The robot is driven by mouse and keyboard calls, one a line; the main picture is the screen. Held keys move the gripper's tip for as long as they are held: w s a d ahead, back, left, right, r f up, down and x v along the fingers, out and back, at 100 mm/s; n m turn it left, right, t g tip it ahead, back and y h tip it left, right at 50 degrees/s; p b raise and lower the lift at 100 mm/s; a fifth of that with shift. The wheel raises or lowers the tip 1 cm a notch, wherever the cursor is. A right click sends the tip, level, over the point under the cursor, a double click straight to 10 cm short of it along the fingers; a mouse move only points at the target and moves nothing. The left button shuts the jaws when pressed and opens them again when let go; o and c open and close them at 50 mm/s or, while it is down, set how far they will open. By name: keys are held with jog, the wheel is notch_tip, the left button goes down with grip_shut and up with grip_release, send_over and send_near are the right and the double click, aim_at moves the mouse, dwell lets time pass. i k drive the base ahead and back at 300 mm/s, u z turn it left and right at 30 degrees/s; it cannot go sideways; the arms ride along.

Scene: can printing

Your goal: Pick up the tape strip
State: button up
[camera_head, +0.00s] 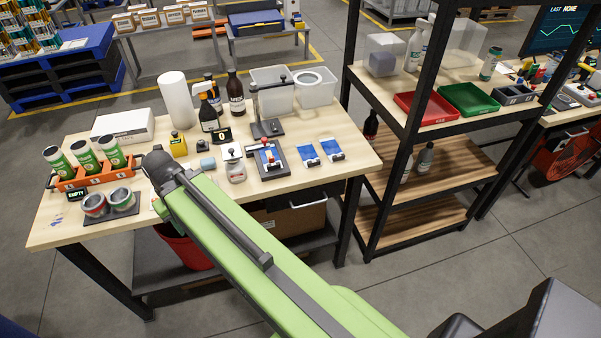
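I cannot pick out a tape strip with certainty. Small blue marks (57,221) lie on the wooden table near its left front edge, too small to identify. Two round red and grey containers (108,202) sit on a dark pad at the front left. A pale sheet edge shows beside my arm, mostly hidden. My green arm reaches from the lower right up to a dark joint over the left half of the table. My gripper is not visible beyond that joint.
An orange rack (84,178) holds green cans at the left. A black stand (268,127), bottles (236,93), a white roll (175,98) and bins (316,87) crowd the back. Two blue-and-white pads (330,149) lie right. A dark-framed shelf (408,130) stands beyond.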

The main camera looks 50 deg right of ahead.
aim_at(272, 159)
jog(key=u, duration=0.35)
jog(key=k, duration=0.2)
jog(key=z, duration=1.3)
